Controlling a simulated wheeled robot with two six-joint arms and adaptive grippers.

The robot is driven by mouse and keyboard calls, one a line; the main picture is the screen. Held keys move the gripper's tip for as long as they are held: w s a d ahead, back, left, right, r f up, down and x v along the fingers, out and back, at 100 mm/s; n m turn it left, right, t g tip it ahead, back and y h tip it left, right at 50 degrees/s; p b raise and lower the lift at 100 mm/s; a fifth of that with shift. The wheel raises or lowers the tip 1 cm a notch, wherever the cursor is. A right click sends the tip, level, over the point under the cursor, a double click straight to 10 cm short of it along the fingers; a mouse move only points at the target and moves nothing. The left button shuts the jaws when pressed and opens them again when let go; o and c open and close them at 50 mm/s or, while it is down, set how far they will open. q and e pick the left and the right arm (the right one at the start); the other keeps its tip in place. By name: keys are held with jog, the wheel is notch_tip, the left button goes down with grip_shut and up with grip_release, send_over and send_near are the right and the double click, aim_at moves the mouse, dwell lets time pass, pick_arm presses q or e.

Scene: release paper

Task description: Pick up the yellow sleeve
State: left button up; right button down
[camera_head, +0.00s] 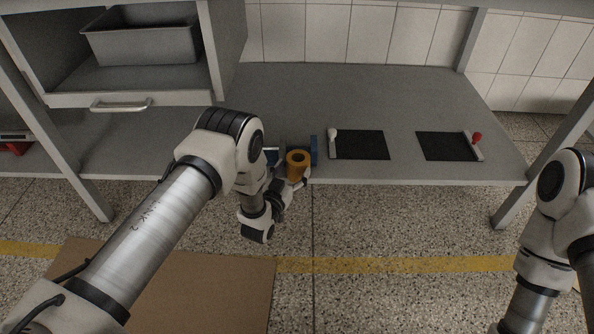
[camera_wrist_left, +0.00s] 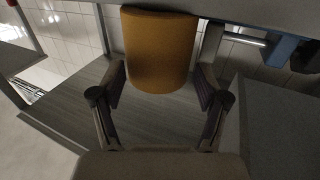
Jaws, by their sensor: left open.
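The yellow sleeve (camera_head: 298,160) is an orange-yellow hollow cylinder near the front edge of the grey bench, beside a blue part. In the left wrist view the sleeve (camera_wrist_left: 158,52) fills the upper middle, close beyond the fingertips. My left gripper (camera_head: 291,184) is open, just in front of the sleeve. In the left wrist view its two fingers (camera_wrist_left: 160,88) stand apart on either side of the sleeve's lower part; I cannot tell if they touch it. My right arm shows at the right edge, but its gripper is out of view.
A blue block (camera_head: 314,150) stands right by the sleeve. Two black pads (camera_head: 361,145) (camera_head: 445,146) lie to the right, one with a white knob (camera_head: 332,133), one with a red knob (camera_head: 477,136). A grey bin (camera_head: 142,45) sits on the upper left shelf. The bench's back middle is clear.

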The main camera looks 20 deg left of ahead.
aim_at(299, 161)
pick_arm(q)
jog(key=w, duration=0.1)
jog(key=w+b, duration=0.2)
jog(key=w, duration=0.1)
jog(key=shift+w+d+f, duration=0.1)
jog(key=shift+d+f, duration=0.1)
jog(key=shift+d, duration=0.15)
jog(key=shift+r, duration=0.15)
jog(key=c, duration=0.9)
jog(key=shift+c, duration=0.2)
